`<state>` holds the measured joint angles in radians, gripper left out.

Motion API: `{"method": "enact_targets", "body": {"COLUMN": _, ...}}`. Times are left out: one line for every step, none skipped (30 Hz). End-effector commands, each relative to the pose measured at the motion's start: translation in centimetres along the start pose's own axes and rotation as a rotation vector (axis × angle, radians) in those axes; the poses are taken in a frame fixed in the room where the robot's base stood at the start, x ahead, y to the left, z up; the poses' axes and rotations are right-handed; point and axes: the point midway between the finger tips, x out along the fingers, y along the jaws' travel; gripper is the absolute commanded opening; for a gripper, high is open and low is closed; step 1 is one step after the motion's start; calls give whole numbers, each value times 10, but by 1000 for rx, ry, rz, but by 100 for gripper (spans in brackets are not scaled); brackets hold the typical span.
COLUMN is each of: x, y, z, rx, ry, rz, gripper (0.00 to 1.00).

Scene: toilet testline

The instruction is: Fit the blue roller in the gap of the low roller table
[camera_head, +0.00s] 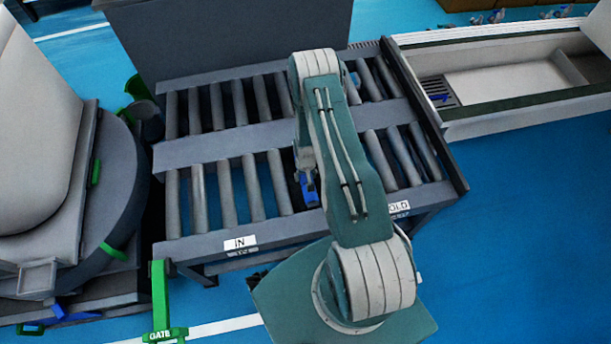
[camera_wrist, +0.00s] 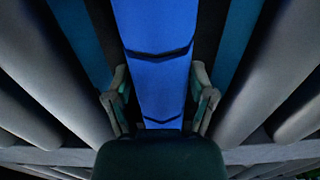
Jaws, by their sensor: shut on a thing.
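The low roller table (camera_head: 225,147) has two rows of grey rollers split by a flat grey beam. The blue roller (camera_head: 309,192) shows only in part at the near row, beside my arm. In the wrist view the blue roller (camera_wrist: 158,65) runs lengthwise between my fingers, with grey rollers on both sides and dark and blue strips between. My gripper (camera_wrist: 160,92) is shut on the blue roller, one finger on each side. In the head view my gripper (camera_head: 308,178) is mostly hidden by my arm. Whether the roller's ends rest in the frame cannot be told.
A round grey machine with a white body (camera_head: 40,150) stands at the left. A green gate post (camera_head: 160,300) is near the table's front left corner. A pale trough (camera_head: 510,80) adjoins at the right. A grey panel (camera_head: 230,35) rises behind. Blue floor (camera_head: 520,230) is clear at the right.

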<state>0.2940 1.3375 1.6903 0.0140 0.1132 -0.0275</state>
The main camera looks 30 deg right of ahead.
Motion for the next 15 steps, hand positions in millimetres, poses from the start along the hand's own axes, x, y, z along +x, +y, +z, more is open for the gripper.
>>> {"method": "enact_targets", "body": {"x": 1, "y": 0, "z": 0, "rx": 0, "ry": 1, "rz": 0, "gripper": 10}}
{"method": "enact_targets", "body": {"x": 2, "y": 0, "z": 0, "rx": 0, "ry": 1, "rz": 0, "gripper": 10}}
{"method": "enact_targets", "body": {"x": 1, "y": 0, "z": -1, "rx": 0, "ry": 1, "rz": 0, "gripper": 10}}
{"method": "enact_targets", "body": {"x": 1, "y": 0, "z": -1, "rx": 0, "ry": 1, "rz": 0, "gripper": 10}}
{"method": "enact_targets", "body": {"x": 1, "y": 0, "z": -1, "rx": 0, "ry": 2, "rz": 0, "gripper": 10}}
{"method": "enact_targets", "body": {"x": 1, "y": 0, "z": -1, "rx": 0, "ry": 1, "rz": 0, "gripper": 10}}
{"method": "enact_targets", "body": {"x": 1, "y": 0, "z": -1, "rx": 0, "ry": 1, "rz": 0, "gripper": 10}}
{"method": "enact_targets", "body": {"x": 1, "y": 0, "z": -1, "rx": 0, "ry": 1, "rz": 0, "gripper": 10}}
{"method": "enact_targets", "body": {"x": 2, "y": 0, "z": 0, "rx": 0, "ry": 1, "rz": 0, "gripper": 10}}
{"method": "enact_targets", "body": {"x": 3, "y": 0, "z": 0, "rx": 0, "ry": 1, "rz": 0, "gripper": 10}}
{"method": "enact_targets", "body": {"x": 3, "y": 0, "z": 0, "rx": 0, "ry": 0, "rz": 0, "gripper": 80}}
{"method": "enact_targets", "body": {"x": 3, "y": 0, "z": 0, "rx": 0, "ry": 0, "rz": 0, "gripper": 98}}
{"method": "enact_targets", "body": {"x": 3, "y": 0, "z": 0, "rx": 0, "ry": 0, "rz": 0, "gripper": 100}}
{"method": "enact_targets", "body": {"x": 3, "y": 0, "z": 0, "rx": 0, "ry": 0, "rz": 0, "gripper": 100}}
{"method": "enact_targets", "body": {"x": 3, "y": 0, "z": 0, "rx": 0, "ry": 0, "rz": 0, "gripper": 100}}
